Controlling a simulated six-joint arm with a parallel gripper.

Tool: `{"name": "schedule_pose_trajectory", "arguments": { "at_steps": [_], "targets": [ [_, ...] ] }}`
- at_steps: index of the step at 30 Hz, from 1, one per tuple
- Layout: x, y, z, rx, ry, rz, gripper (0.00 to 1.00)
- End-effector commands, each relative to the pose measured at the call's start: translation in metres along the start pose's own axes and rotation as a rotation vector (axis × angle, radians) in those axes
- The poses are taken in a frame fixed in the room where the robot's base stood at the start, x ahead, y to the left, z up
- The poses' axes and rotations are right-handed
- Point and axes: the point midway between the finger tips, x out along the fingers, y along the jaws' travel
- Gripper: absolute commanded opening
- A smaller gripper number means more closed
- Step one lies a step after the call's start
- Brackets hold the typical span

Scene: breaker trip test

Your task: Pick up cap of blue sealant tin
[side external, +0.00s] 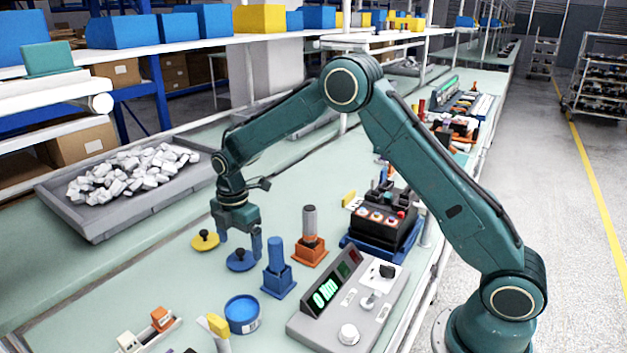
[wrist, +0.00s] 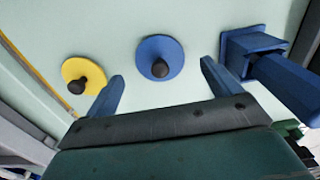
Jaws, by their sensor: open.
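The blue cap, a flat disc with a black knob (side external: 241,264), lies on the pale green bench; in the wrist view the blue cap (wrist: 159,52) shows at the upper middle. The round blue tin (side external: 243,315) stands nearer the camera in the side view, apart from the cap. My gripper (side external: 240,246) is open and points down over the blue cap. In the wrist view, the blue fingertips of my gripper (wrist: 162,72) are spread, with the knob between their lines and slightly beyond the tips. Nothing is held. Whether a finger touches the cap is unclear.
A yellow cap with a black knob (side external: 205,240) lies left of the blue one. A blue upright holder (side external: 278,284) stands close on the right, with an orange holder (side external: 310,252) behind it. A grey meter console (side external: 350,310) and a tray of white parts (side external: 100,215) flank the area.

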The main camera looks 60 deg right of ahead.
Motion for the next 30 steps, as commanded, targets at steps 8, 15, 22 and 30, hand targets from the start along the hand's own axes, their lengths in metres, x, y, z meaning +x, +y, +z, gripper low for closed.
{"name": "schedule_pose_trajectory", "arguments": {
  "at_steps": [8,15,22,30],
  "targets": [
    [0.030,0.000,-0.001,0.000,0.000,-0.002,0.89],
    [0.033,0.000,-0.001,0.000,0.000,-0.001,0.89],
    [0.033,0.000,-0.001,0.000,0.000,-0.001,0.89],
    [0.033,0.000,-0.001,0.000,0.000,-0.001,0.58]
  ]
}}
